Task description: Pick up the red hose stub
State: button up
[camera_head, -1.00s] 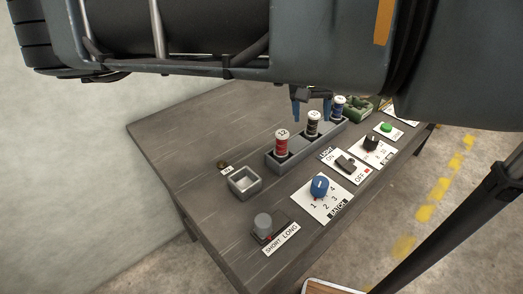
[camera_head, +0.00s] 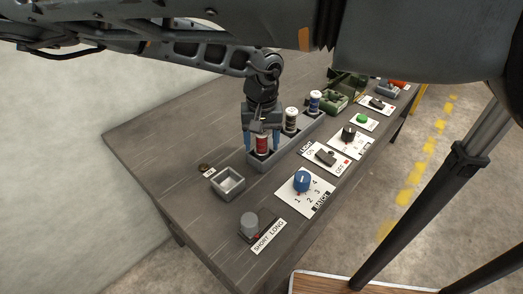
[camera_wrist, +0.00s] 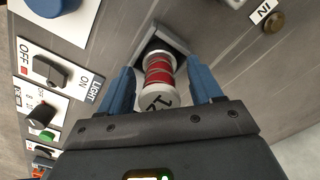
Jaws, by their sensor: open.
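The red hose stub (camera_head: 262,146) stands upright in the near slot of the grey rack (camera_head: 288,142), with white end caps. In the wrist view the red stub (camera_wrist: 158,72) shows its numbered white cap between my fingers. My gripper (camera_head: 262,142) is open, its blue fingers on either side of the stub. In the wrist view a gap shows between my gripper (camera_wrist: 163,88) fingers and the stub. I cannot tell whether either finger touches it.
A dark stub (camera_head: 291,120) and a blue stub (camera_head: 314,102) stand in the same rack. An empty square tray (camera_head: 228,184) sits to the left. The left of the table is bare.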

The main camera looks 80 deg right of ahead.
jog(key=shift+f, duration=0.1)
jog(key=shift+c, duration=0.2)
grip_shut()
dwell(0.4)
